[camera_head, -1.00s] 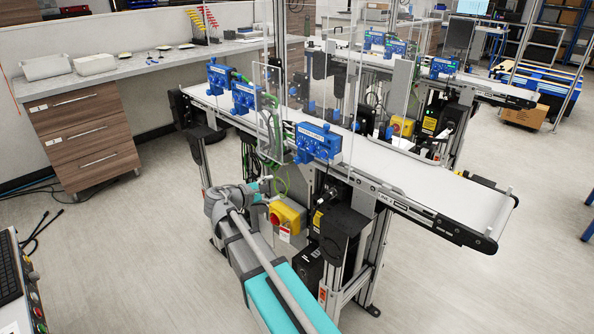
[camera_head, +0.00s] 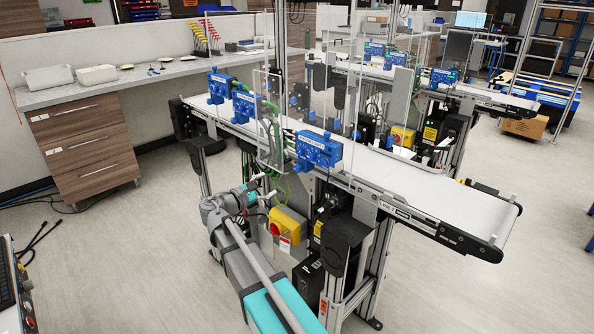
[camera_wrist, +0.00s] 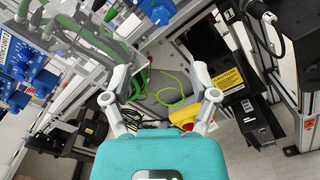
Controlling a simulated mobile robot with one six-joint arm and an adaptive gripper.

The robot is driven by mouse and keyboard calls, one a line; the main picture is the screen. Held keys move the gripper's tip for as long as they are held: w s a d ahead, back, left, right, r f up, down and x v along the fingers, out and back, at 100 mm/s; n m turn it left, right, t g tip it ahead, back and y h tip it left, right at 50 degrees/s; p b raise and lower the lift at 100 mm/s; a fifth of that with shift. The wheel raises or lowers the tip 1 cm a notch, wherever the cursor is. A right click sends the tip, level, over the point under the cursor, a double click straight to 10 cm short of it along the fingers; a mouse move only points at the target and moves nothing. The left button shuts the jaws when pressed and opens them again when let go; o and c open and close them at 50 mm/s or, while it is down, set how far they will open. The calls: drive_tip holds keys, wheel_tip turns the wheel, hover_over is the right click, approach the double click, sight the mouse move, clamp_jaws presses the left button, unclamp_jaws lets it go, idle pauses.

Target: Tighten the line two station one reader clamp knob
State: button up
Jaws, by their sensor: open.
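Blue station units stand along the near conveyor: one nearest me (camera_head: 319,149), one in the middle (camera_head: 245,104) and one at the far end (camera_head: 221,86). Their labels are too small to read surely in the head view. In the wrist view a blue unit with dark-blue knobs (camera_wrist: 22,80) shows at the left edge. I cannot tell which knob is the reader clamp knob. My gripper (camera_head: 264,184) is beside the conveyor's near side, below the units. In the wrist view my gripper (camera_wrist: 160,74) is open and empty, its fingers wide apart, with the blue unit to their left.
Green cables (camera_wrist: 172,88), a clear panel (camera_head: 268,115) and frame posts crowd this side. A second conveyor stands behind.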

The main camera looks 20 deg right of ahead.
sight(295, 170)
drive_tip(key=x, duration=1.3)
drive_tip(key=shift+f, duration=0.1)
drive_tip(key=c, duration=1)
drive_tip(key=shift+d, duration=0.15)
clamp_jaws()
